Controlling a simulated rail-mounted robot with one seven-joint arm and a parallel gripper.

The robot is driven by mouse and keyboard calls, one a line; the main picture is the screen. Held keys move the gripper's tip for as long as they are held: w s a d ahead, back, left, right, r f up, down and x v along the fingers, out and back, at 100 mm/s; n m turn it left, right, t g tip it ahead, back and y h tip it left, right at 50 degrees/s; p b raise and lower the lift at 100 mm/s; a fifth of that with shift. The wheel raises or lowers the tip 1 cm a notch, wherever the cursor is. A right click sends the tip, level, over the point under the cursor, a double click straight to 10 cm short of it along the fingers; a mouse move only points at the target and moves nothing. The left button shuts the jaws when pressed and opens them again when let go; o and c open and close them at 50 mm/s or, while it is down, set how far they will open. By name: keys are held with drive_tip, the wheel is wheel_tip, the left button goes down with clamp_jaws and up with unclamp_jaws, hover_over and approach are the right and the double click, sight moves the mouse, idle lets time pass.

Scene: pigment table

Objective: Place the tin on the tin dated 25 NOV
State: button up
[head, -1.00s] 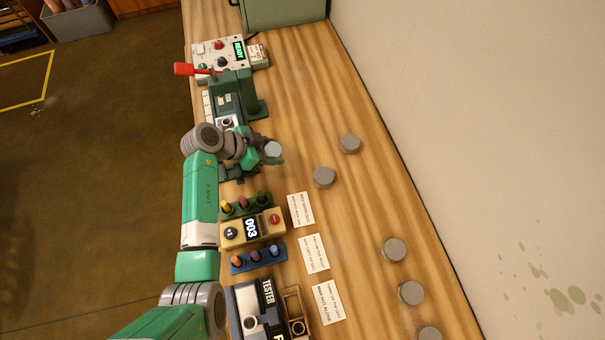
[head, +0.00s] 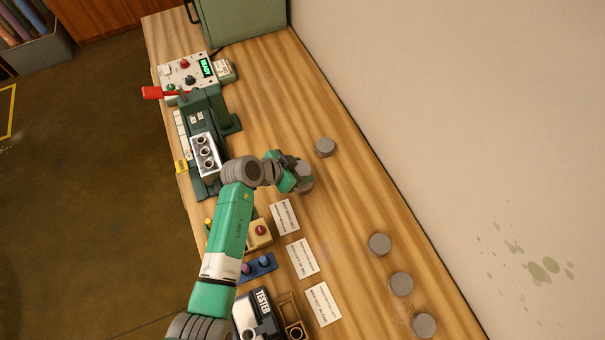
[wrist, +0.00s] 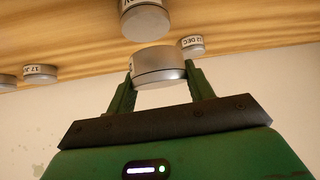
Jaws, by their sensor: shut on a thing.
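My gripper (wrist: 160,85) is shut on a grey, round tin (wrist: 158,62), with one finger on each side of it. A sliver of dark lettering shows at the held tin's left edge, too little to read. Just above it in the wrist view is another tin (wrist: 145,22), cut by the frame's top; only an "N" of its label shows, so its date cannot be read. In the head view my gripper (head: 292,178) is at a grey tin (head: 305,177); the arm partly hides it, and I cannot tell whether the held tin touches another there.
A tin ending in "DEC" (wrist: 192,44) and one starting "17 J" (wrist: 40,73) stand apart on the table. The head view shows a tin (head: 325,147) farther back and several nearer. Cards (head: 303,258), a tester (head: 258,312) and a lever machine (head: 205,130) line the left.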

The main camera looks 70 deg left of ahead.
drive_tip(key=shift+w+d+f, duration=0.1)
drive_tip(key=shift+w+f, duration=0.15)
drive_tip(key=shift+f, duration=0.65)
drive_tip(key=shift+w+d+f, duration=0.1)
drive_tip(key=shift+w+f, duration=0.1)
drive_tip(key=shift+f, duration=0.7)
drive_tip(key=shift+f+b, duration=0.15)
drive_tip(key=shift+b, duration=0.2)
drive_tip(key=o, duration=1)
drive_tip(key=shift+r+p, duration=0.4)
drive_tip(key=p+v, duration=0.1)
drive_tip(key=v, duration=1)
drive_tip(key=shift+s+r, duration=0.1)
drive_tip(key=shift+s, duration=0.3)
